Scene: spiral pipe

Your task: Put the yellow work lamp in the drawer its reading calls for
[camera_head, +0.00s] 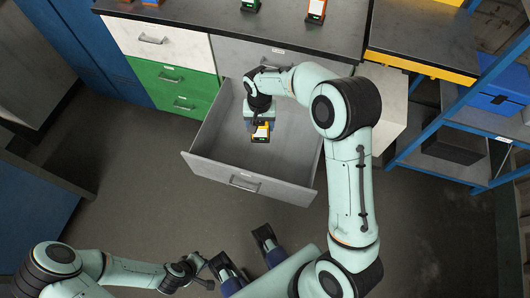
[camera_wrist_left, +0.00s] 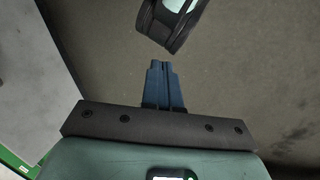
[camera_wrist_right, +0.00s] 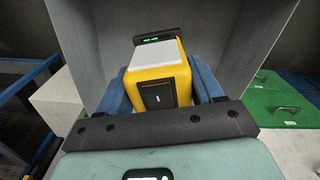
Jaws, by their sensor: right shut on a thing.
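The yellow work lamp (camera_head: 261,132) is inside the open grey drawer (camera_head: 219,174), within its walls; I cannot tell whether it touches the drawer floor. The right wrist view shows the lamp (camera_wrist_right: 160,80) as a yellow body with a pale top and a dark display with green marks, too small to read. My right gripper (camera_head: 261,121) is shut on the lamp, with a blue finger on either side of it. My left gripper (camera_wrist_left: 164,66) is empty, its blue fingers together above the floor, away from the drawer.
White (camera_head: 153,42) and green drawers (camera_head: 172,78) to the left are shut. Other devices, one of them orange (camera_head: 316,10), stand on the dark worktop (camera_head: 283,32). A blue shelf rack (camera_head: 430,115) with a blue box (camera_head: 497,97) is at right. The floor before the drawer is clear.

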